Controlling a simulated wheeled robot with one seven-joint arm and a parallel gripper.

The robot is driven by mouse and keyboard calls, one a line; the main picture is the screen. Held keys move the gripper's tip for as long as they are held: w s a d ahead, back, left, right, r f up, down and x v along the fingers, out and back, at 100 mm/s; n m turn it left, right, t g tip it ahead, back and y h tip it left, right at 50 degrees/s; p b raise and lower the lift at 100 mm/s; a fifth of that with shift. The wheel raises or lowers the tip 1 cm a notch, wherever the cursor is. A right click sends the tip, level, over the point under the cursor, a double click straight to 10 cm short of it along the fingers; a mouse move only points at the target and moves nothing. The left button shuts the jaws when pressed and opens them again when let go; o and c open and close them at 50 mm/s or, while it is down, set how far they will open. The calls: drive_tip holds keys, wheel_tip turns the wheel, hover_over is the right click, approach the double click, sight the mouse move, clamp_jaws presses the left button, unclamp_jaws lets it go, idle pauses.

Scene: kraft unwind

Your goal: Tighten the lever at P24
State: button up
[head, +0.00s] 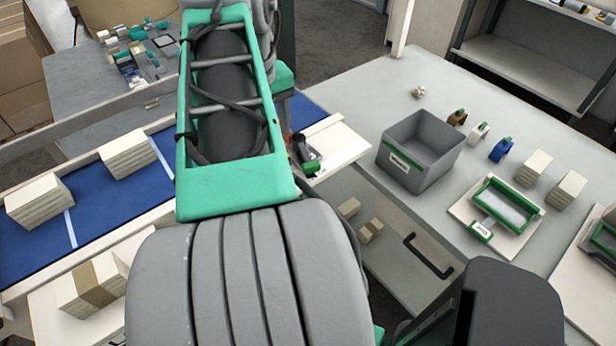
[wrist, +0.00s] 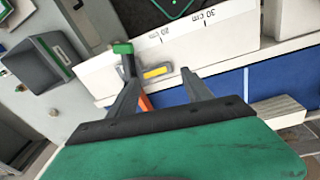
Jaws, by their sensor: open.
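A small lever with a green end (wrist: 123,48) stands on a grey clamp-like block (wrist: 160,80) with a yellow label, at the edge of a white ruled board (wrist: 190,45) in the wrist view. In the head view the green part (head: 312,167) shows just right of my arm. I cannot read a P24 mark. My gripper (wrist: 160,77) is open, its two dark fingers pointing toward the block and apart from each other. The left finger lies close below the lever in the picture; I cannot tell if it touches. An orange part (wrist: 145,102) shows beside that finger.
A grey bin (head: 420,150) stands on the bench right of the lever; it also shows in the wrist view (wrist: 42,62). A blue conveyor (head: 100,205) with cream stacks runs left.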

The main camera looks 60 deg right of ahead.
drive_tip(key=m+y+b, duration=0.1)
drive_tip(key=m+b, duration=0.1)
hover_over(311, 165)
drive_tip(key=shift+d+f, duration=0.1)
drive_tip(key=shift+f, duration=0.45)
wheel_tip(311, 165, down, 7)
drive_tip(key=b, duration=0.7)
drive_tip(key=shift+f, duration=0.15)
clamp_jaws()
